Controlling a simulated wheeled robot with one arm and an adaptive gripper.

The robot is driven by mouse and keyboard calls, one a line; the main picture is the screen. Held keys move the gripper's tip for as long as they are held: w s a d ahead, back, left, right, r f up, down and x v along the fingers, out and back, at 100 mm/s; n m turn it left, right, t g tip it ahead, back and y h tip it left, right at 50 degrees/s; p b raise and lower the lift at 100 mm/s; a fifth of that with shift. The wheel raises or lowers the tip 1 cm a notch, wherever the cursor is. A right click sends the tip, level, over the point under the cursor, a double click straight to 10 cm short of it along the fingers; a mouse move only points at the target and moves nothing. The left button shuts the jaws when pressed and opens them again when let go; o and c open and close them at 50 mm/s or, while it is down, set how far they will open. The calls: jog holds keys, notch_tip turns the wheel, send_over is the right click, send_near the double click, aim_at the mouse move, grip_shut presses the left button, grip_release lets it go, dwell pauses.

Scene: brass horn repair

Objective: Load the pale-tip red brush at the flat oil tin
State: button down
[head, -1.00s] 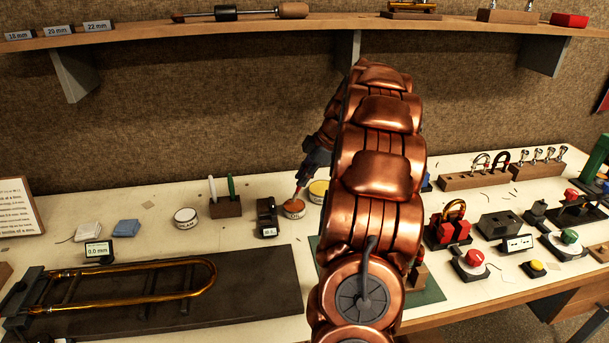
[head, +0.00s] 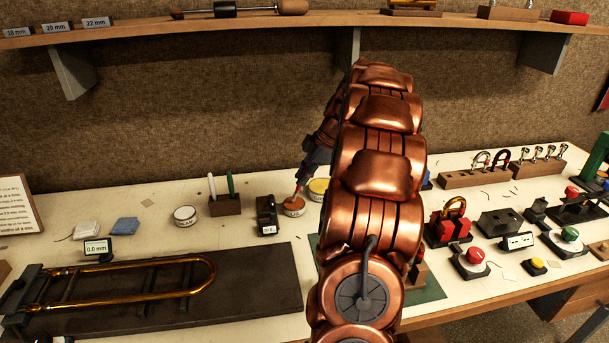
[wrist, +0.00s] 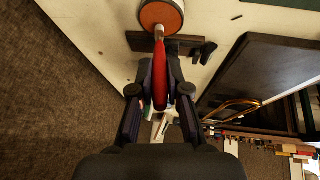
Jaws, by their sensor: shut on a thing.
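The red brush (wrist: 159,78) is between the fingers of my gripper (wrist: 160,92) in the wrist view, which are shut on its handle. Its pale tip (wrist: 168,31) points to the flat oil tin (wrist: 161,16) and overlaps the rim and orange surface there. In the head view my gripper (head: 316,160) is just above the oil tin (head: 294,207), with the brush slanting down to it. I cannot tell how deep the tip is. My arm hides part of the bench behind it.
A yellow-filled tin (head: 318,190) stands close right of the oil tin. A dark gauge-like block (head: 267,215) is close on its left. A pen holder (head: 225,206) and a white tin (head: 185,216) stand farther left. A brass slide (head: 130,285) lies on a dark mat in front.

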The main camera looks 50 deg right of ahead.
jog(key=shift+f+b, duration=0.3)
jog(key=shift+b, duration=0.05)
dwell(0.4)
dwell(0.5)
jog(key=shift+r+b, duration=0.4)
jog(key=shift+r, duration=3.1)
